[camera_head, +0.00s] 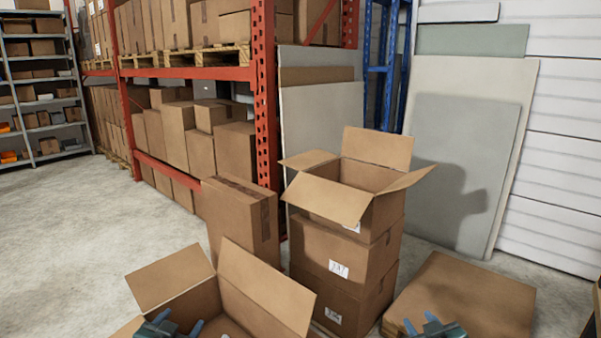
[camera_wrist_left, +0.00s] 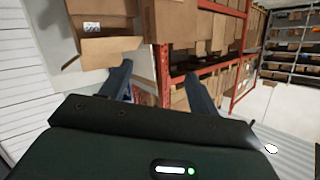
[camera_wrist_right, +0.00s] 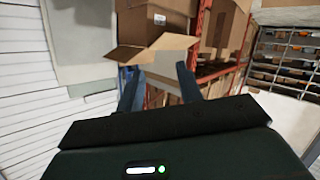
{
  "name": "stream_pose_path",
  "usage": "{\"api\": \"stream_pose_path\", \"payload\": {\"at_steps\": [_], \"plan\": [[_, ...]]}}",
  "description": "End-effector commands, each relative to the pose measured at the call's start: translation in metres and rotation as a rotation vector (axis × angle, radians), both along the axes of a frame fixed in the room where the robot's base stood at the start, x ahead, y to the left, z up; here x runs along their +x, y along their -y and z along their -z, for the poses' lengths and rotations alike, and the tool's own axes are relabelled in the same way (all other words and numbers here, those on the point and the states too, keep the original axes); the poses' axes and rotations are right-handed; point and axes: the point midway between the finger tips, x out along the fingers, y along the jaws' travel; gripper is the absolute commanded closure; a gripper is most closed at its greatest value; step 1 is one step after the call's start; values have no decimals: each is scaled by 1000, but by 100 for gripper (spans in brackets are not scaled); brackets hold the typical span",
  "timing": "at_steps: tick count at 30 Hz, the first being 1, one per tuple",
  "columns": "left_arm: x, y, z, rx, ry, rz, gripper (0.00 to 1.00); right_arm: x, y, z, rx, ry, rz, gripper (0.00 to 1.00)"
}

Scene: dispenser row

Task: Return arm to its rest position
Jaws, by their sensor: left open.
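My left gripper (camera_head: 179,322) is at the bottom edge of the head view, in front of an open cardboard box. Its two blue fingers are spread apart with nothing between them, as the left wrist view (camera_wrist_left: 158,80) also shows. My right gripper (camera_head: 421,323) is at the bottom edge further right, in front of a flat cardboard piece. In the right wrist view its fingers (camera_wrist_right: 158,82) are also apart and empty. Most of both arms is out of the head view.
An open box (camera_head: 180,308) stands low at the front left. Another open box (camera_head: 335,206) tops a stack of labelled boxes (camera_head: 347,262). A flat cardboard piece (camera_head: 465,295) lies to the right. Red racking (camera_head: 264,100) stands behind. The floor (camera_head: 70,250) at left is clear.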

Motion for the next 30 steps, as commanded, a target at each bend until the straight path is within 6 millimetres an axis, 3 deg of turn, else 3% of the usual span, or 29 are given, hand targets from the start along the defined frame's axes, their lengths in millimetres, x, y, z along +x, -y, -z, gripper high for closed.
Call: {"api": "stream_pose_path", "payload": {"at_steps": [1,6,9,13,18,30], "plan": [[-31,17,26,-22,-46,24,39,-31,-17,26,21,-46,-24,64],[-136,68,82,-105,-182,86,39,-136,-68,81,104,-183,-86,64],[-193,91,97,-158,-253,106,39,-193,-91,97,156,-253,-105,64],[-247,110,104,-212,-320,114,39,-247,-110,104,210,-320,-114,64],[-278,121,103,-246,-358,117,39,-278,-121,103,244,-358,-117,64],[-281,122,104,-249,-363,116,39,-281,-122,104,247,-363,-116,64]]}}
